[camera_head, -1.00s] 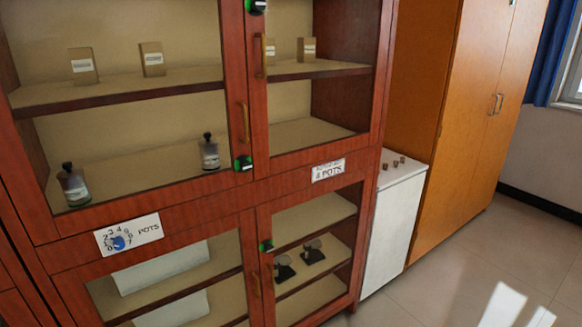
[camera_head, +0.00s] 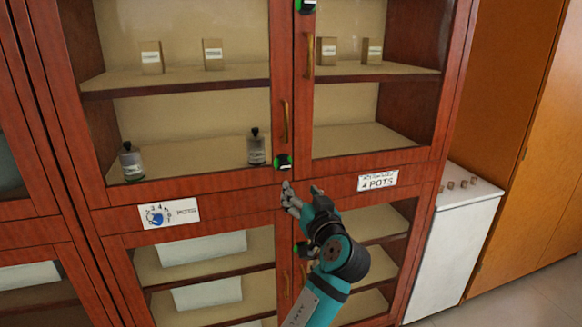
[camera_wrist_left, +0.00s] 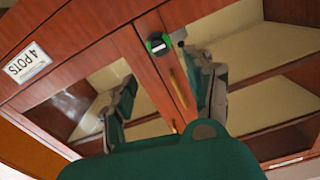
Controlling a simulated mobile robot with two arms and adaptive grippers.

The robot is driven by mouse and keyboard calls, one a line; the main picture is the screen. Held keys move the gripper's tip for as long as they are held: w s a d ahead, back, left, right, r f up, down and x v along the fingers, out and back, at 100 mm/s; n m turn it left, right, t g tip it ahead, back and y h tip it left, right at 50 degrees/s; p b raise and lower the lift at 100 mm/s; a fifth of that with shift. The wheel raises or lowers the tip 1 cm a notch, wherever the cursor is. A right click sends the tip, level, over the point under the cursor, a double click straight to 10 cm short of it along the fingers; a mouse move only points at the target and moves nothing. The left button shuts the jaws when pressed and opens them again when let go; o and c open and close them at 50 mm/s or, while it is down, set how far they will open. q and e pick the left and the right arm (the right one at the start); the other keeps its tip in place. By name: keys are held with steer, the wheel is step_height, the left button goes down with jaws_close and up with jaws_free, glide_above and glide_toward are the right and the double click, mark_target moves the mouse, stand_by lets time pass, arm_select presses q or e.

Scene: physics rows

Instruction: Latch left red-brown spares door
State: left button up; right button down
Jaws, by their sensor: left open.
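The red-brown cabinet has glass-paned upper doors; the upper left door (camera_head: 180,100) looks flush with the frame and has a brass handle (camera_head: 285,122). A green-and-black latch (camera_head: 283,162) sits at its lower right corner; a similar latch (camera_wrist_left: 158,44) shows in the left wrist view beyond my fingers. My left gripper (camera_head: 302,189) is open and empty, just below and right of that latch, apart from it as far as I can see. Its spread fingers also show in the left wrist view (camera_wrist_left: 160,88). My right gripper is not in view.
The upper right door has its own brass handle (camera_head: 310,57), with another latch (camera_head: 305,5) above. Lower doors lie beneath, partly behind my left arm. Bottles and small boxes stand on the shelves. A white cabinet (camera_head: 455,235) and an orange wardrobe (camera_head: 530,150) stand to the right.

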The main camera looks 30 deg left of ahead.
mark_target(285, 168)
arm_select(q)
steer(key=p+x, duration=0.2)
steer(key=x, duration=1.1)
steer(key=shift+w, duration=0.2)
steer(key=shift+w+a+p, duration=0.3)
jaws_close()
